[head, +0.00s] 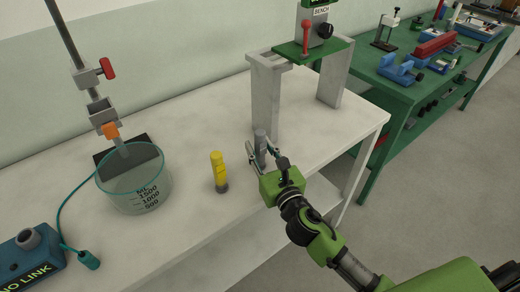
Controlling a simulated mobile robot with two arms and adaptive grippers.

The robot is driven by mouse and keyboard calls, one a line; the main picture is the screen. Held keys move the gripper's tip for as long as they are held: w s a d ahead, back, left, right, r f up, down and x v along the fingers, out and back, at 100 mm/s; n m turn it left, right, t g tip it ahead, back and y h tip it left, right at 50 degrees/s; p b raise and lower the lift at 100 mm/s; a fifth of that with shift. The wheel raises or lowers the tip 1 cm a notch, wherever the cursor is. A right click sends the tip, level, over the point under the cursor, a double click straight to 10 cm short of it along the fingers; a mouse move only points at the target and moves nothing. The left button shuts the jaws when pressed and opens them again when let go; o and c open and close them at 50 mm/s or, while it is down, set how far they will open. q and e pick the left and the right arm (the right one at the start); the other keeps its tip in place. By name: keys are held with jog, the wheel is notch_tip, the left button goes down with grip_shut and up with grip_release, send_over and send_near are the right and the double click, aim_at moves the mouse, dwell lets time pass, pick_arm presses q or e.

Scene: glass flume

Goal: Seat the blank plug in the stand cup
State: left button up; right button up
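A grey upright cylinder (261,143), which looks like the blank plug, stands near the front edge of the white bench. My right gripper (262,150) is at it, with one finger on each side. The fingers look spread, with a gap at the left one; the cylinder's lower end is partly hidden by the gripper. A blue box (30,262) at the far left has a round grey cup (28,239) on top; I cannot tell whether this is the stand cup. My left gripper is not in view.
A yellow cylinder (217,165) on a dark base stands left of my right gripper. A glass beaker (135,185) and clamp stand (97,105) are further left. A grey frame (268,95) stands behind; a green bench (385,75) is at right.

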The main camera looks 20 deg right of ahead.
grip_shut()
